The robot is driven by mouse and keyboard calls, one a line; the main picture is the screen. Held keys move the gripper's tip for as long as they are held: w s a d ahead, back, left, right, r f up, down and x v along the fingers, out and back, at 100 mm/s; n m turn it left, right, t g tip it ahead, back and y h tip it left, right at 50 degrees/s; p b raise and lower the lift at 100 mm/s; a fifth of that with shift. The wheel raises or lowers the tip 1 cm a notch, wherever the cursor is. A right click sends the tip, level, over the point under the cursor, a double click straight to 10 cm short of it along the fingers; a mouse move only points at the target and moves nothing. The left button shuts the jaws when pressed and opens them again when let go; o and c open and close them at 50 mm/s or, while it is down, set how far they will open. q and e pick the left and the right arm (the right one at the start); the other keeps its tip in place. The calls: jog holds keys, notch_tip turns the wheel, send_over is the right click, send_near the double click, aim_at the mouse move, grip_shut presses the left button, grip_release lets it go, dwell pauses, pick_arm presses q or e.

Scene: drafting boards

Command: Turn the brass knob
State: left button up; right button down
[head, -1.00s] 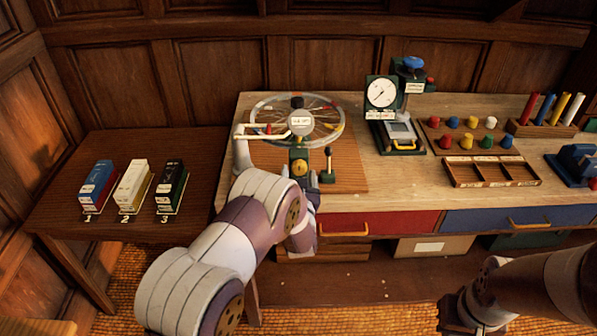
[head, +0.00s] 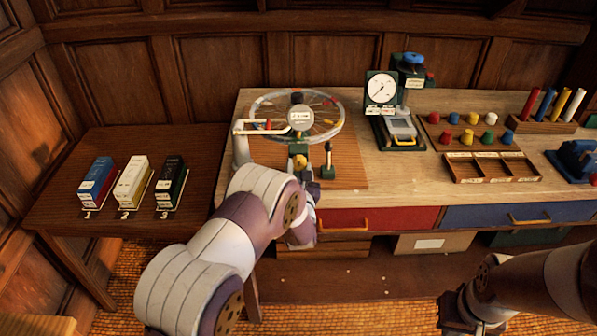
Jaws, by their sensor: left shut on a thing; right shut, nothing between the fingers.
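The brass knob (head: 300,161) sits on the front of a small dark green fixture with a white round dial (head: 301,117), before a spoked wheel (head: 262,101) on the bench. My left arm reaches up from the lower left to the fixture. My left gripper (head: 302,172) is at the knob and shut on it, with its fingers mostly hidden by the fixture's clutter and my own arm. My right gripper (head: 458,312) is shut and empty, low in front of the bench at the right, well away from the knob.
A black-knobbed lever (head: 327,161) stands just right of the brass knob. A white bent bracket (head: 241,150) stands left of it. A green dial gauge stand (head: 381,90), coloured knobs and a wooden tray (head: 462,181) occupy the right. Numbered boxes stand on the left table (head: 60,207).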

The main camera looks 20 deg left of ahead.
pick_arm(q)
jog(key=m+b, duration=0.3)
jog(key=shift+f, duration=0.15)
jog(key=m+b, duration=0.3)
jog(key=m, duration=0.1)
jog(key=shift+a+m, duration=0.1)
jog(key=shift+m, duration=0.3)
jog(key=m+b, duration=0.2)
jog(key=m, duration=0.2)
jog(key=shift+r+b, duration=0.2)
jog(key=shift+b, duration=0.15)
jog(key=m+b, duration=0.1)
jog(key=m, duration=0.4)
jog(key=shift+r+b, duration=0.1)
jog(key=shift+b, duration=0.2)
jog(key=m, duration=0.3)
jog(key=shift+m+b, duration=0.3)
jog(key=m, duration=0.4)
jog(key=shift+r+m, duration=0.15)
jog(key=shift+m, duration=0.15)
jog(key=m+p, duration=0.1)
jog(key=m, duration=0.7)
jog(key=m+p, duration=0.1)
jog(key=shift+d+m, duration=0.25)
jog(key=shift+m, duration=0.05)
